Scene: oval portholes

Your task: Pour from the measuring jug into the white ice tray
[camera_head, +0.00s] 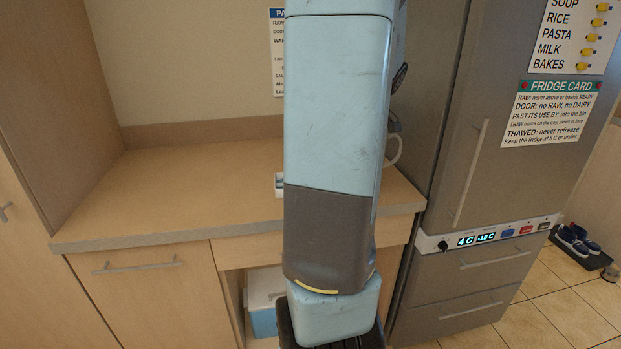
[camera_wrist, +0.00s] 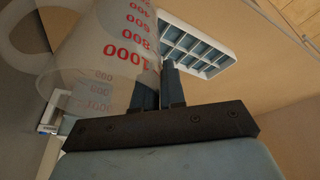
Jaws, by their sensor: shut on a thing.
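The clear measuring jug (camera_wrist: 110,50) with red numbers fills the upper left of the wrist view. My gripper (camera_wrist: 158,78) is shut on it, with one finger showing through or against its wall. In the head view only its curved handle (camera_head: 396,150) shows, to the right of my arm. I cannot tell its tilt or its contents. The white ice tray (camera_wrist: 197,46) lies on the wooden counter just beyond the fingers in the wrist view. My arm hides my gripper and most of the jug in the head view.
The wooden counter (camera_head: 185,190) is clear on the left. A small white edge (camera_head: 279,185) shows beside my arm, too little to identify. The tall grey fridge (camera_head: 480,140) stands to the right. A blue and white box (camera_head: 263,305) sits in the open space below.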

